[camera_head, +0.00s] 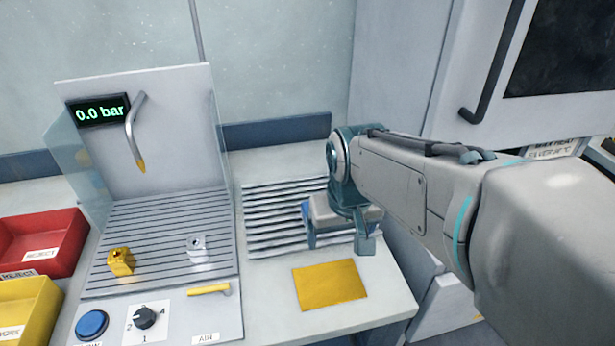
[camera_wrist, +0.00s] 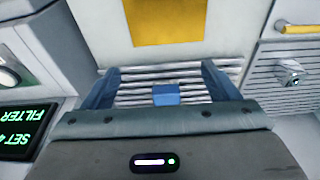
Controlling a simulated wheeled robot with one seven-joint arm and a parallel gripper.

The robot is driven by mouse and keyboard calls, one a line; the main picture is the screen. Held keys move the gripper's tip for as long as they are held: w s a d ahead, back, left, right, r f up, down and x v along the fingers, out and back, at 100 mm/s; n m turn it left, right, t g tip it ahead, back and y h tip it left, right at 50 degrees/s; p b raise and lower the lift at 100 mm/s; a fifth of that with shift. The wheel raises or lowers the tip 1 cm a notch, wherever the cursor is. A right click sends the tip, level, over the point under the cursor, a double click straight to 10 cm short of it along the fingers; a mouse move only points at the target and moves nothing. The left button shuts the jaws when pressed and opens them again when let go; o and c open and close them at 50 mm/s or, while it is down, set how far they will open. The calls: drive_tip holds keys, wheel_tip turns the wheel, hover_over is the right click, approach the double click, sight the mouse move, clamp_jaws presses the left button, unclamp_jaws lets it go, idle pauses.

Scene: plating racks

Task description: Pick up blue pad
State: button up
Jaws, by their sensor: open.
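The blue pad (camera_wrist: 166,96) is a small blue block on the ribbed white rack (camera_wrist: 190,76) in the wrist view. It lies between the two blue fingers of my gripper (camera_wrist: 160,68), with a gap on both sides. The fingers are spread apart and hold nothing. In the head view my gripper (camera_head: 338,238) hangs over the right part of the ribbed rack (camera_head: 270,220). I cannot make out the pad there for certain; my gripper and arm cover that area.
A yellow mat (camera_head: 330,285) lies in front of the rack. Left stands a grooved fixture (camera_head: 165,225) with a gold block (camera_head: 121,262), a silver block (camera_head: 197,246) and a bent nozzle (camera_head: 135,130). Red (camera_head: 65,255) and yellow (camera_head: 35,320) bins stand far left. A cabinet (camera_head: 410,80) stands behind my arm.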

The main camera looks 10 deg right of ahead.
drive_tip(key=w+r+g+p, duration=0.2)
drive_tip(key=w+r+p, duration=0.1)
drive_tip(key=w, duration=1.3)
wheel_tip(320, 180, down, 8)
drive_tip(key=shift+r, duration=0.1)
drive_tip(key=shift+w+a+f+p, duration=0.1)
drive_tip(key=shift+f+p, duration=0.1)
drive_tip(key=shift+f, duration=0.75)
drive_tip(key=shift+w+d+f+p, duration=0.1)
drive_tip(key=shift+w+f+p, duration=0.1)
drive_tip(key=shift+f, duration=0.8)
drive_tip(key=shift+w+a+f+p, duration=0.1)
drive_tip(key=shift+f+p, duration=0.1)
drive_tip(key=shift+f, duration=0.75)
drive_tip(key=c, duration=1.1)
